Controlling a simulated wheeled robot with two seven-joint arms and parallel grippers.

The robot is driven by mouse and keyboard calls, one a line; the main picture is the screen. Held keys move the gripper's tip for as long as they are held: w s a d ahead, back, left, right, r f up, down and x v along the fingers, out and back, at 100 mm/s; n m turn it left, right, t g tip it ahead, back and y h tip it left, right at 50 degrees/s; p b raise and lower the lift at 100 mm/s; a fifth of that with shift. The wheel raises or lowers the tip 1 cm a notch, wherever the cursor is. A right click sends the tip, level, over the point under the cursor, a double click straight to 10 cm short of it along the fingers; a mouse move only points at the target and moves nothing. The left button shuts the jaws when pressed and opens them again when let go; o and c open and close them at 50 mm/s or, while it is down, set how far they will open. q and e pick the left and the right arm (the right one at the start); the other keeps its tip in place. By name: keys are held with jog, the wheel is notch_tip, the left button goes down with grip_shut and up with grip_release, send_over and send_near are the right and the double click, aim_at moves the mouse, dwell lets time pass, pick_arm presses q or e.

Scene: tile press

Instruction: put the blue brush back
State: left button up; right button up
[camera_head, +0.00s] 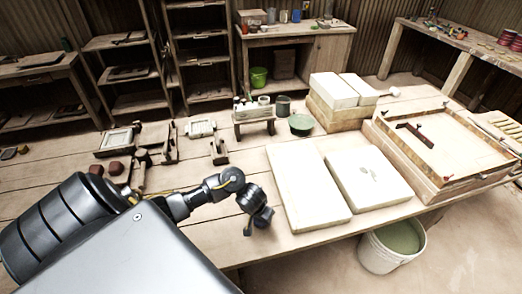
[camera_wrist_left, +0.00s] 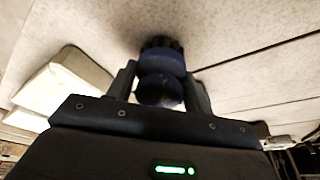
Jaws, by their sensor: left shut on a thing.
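The blue brush (camera_wrist_left: 162,66) is in the left wrist view, a dark blue rounded body with a dark bristly far end. My left gripper (camera_wrist_left: 160,90) is shut on it, one finger on each side. In the head view my left gripper (camera_head: 260,212) is above the bare planks, just left of the two pale slabs; the brush is too small and dark there to tell from the gripper. Whether the bristles touch the table cannot be told. A small wooden stand (camera_head: 254,117) holds several small items towards the back. My right gripper is out of view.
Two pale slabs (camera_head: 308,190) (camera_head: 368,180) lie right of the gripper. A framed wooden board (camera_head: 450,143) and stacked blocks (camera_head: 340,92) are further right. A green bowl (camera_head: 301,124) is beside the stand. Tools (camera_head: 143,157) lie left. A bucket (camera_head: 390,246) stands below the table edge.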

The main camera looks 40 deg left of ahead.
pick_arm(q)
jog(key=shift+f, duration=0.4)
jog(key=shift+w+r, duration=0.1)
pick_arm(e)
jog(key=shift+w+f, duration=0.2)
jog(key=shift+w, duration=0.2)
pick_arm(q)
jog(key=o, duration=0.9)
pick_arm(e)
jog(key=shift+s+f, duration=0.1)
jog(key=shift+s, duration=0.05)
